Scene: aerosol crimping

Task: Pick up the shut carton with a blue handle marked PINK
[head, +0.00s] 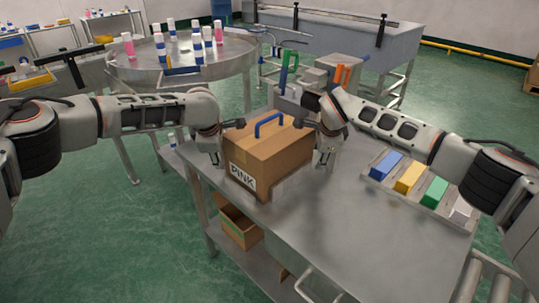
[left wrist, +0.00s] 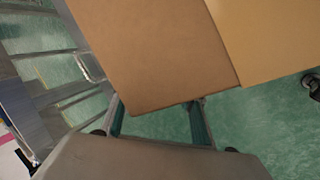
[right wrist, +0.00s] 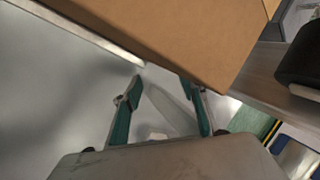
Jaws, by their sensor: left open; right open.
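The shut carton (head: 268,152) is brown with a blue handle (head: 270,125) on top and a PINK label (head: 243,177) on its front. It stands on the metal table. My left gripper (head: 218,158) is at its left side; in the left wrist view the open fingers (left wrist: 158,122) point at the carton's wall (left wrist: 150,50). My right gripper (head: 322,165) is at its right side; in the right wrist view the open fingers (right wrist: 165,88) are near the carton's lower edge (right wrist: 185,35). I cannot tell whether either gripper touches the carton.
Blue (head: 386,164), yellow (head: 409,177), green (head: 434,192) and white blocks sit in a tray at the right. The table's (head: 330,225) front is clear. A round table (head: 140,72) with several pink and blue bottles stands behind. An open box (head: 240,228) is on the lower shelf.

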